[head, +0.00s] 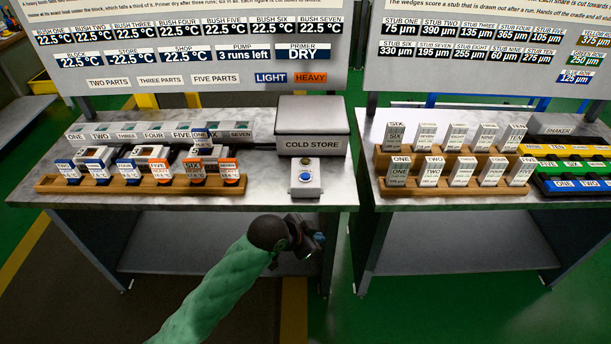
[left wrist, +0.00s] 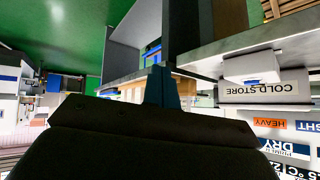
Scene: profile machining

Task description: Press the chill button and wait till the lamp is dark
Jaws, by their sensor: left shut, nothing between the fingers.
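The chill button (head: 305,177) is a blue round button on a small pale box (head: 313,187), which stands on the left bench in front of the grey cold store (head: 335,118). My left gripper (head: 316,238) is shut and empty, in front of and below the bench edge, apart from the box. In the left wrist view the scene is upside down; the shut fingers (left wrist: 162,88) point toward the bench, and the cold store (left wrist: 240,97) shows at right. My right gripper is not in view.
A wooden rack (head: 140,184) with several labelled blocks stands left of the button box. A second bench (head: 450,208) with racks of stubs and coloured trays stands at right. The bench edge lies between my left gripper and the box.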

